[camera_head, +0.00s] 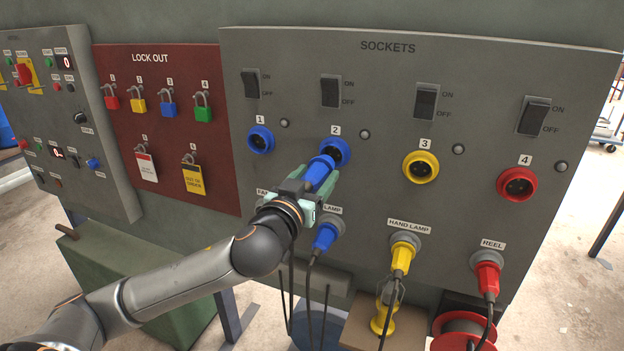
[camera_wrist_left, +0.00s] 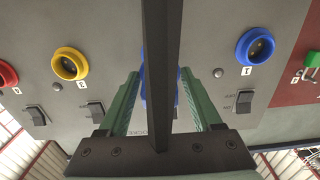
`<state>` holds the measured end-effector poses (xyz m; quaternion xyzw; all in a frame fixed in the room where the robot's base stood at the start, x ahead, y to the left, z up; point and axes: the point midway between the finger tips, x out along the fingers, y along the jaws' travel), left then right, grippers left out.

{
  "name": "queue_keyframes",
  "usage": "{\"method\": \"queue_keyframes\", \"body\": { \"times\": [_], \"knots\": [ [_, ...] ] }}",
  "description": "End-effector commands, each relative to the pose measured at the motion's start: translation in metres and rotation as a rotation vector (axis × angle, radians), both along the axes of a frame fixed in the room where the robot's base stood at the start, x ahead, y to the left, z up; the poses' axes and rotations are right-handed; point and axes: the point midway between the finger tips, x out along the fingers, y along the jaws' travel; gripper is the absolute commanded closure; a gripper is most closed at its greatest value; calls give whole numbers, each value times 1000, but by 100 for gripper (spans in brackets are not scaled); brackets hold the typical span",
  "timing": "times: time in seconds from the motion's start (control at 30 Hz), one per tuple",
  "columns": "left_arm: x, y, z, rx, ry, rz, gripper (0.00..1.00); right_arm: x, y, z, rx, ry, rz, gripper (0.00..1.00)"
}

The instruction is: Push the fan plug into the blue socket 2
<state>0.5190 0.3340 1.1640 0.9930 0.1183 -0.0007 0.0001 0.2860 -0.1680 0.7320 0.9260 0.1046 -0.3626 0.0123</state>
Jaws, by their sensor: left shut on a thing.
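My left gripper (camera_head: 308,187) is shut on the blue fan plug (camera_head: 319,171), which points up and to the right at blue socket 2 (camera_head: 337,149). The plug's front end overlaps the lower left of the socket's rim in the head view; I cannot tell whether it touches or enters. The socket's upper right part still shows. In the left wrist view, the green fingers (camera_wrist_left: 162,106) stand either side of blue surfaces (camera_wrist_left: 150,75), largely hidden by a dark bar. Plug and socket cannot be told apart there. My right gripper is in neither view.
Blue socket 1 (camera_head: 260,140) is left of socket 2; yellow socket 3 (camera_head: 420,167) and red socket 4 (camera_head: 517,184) are right. Below are the blue lamp plug (camera_head: 325,237), yellow hand lamp plug (camera_head: 402,257) and red reel plug (camera_head: 487,270). Cables hang beneath my gripper.

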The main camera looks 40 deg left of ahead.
Motion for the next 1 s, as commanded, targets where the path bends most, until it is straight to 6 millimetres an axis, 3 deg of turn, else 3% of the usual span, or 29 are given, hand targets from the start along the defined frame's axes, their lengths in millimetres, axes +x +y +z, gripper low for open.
{"method": "queue_keyframes", "body": {
  "times": [0.4, 1.0],
  "knots": [
    [35, 8, 2, 0, -2, 0, 100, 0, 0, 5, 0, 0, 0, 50],
    [41, 10, 1, 0, -2, -1, 100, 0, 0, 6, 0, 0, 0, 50]
  ]
}}
